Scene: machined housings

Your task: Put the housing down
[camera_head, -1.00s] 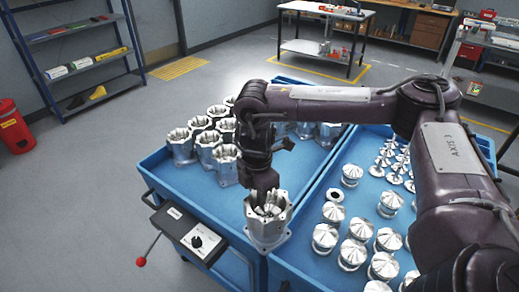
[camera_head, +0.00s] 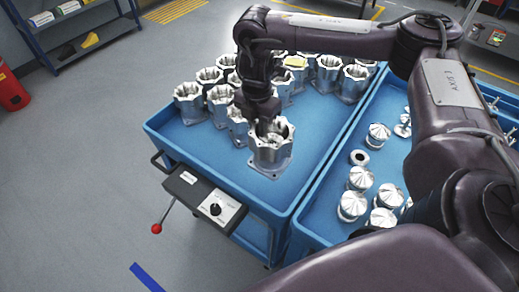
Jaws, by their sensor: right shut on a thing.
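A silver machined housing (camera_head: 270,153) with a square flange is at the near right part of the left blue cart (camera_head: 305,181). It looks upright, with its flange on or just above the cart top; I cannot tell which. My right gripper (camera_head: 266,122) reaches down at its open top and is shut on it. The fingertips are partly hidden by the housing wall. More silver housings (camera_head: 189,101) stand behind and to the left on the same cart. My left gripper is not in view.
A second blue cart (camera_head: 322,205) on the right carries several finned silver parts (camera_head: 352,205). A control box (camera_head: 205,196) with a red-tipped lever is on the left cart's near side. Free blue surface lies left and right of the held housing. A shelf (camera_head: 88,42) stands far left.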

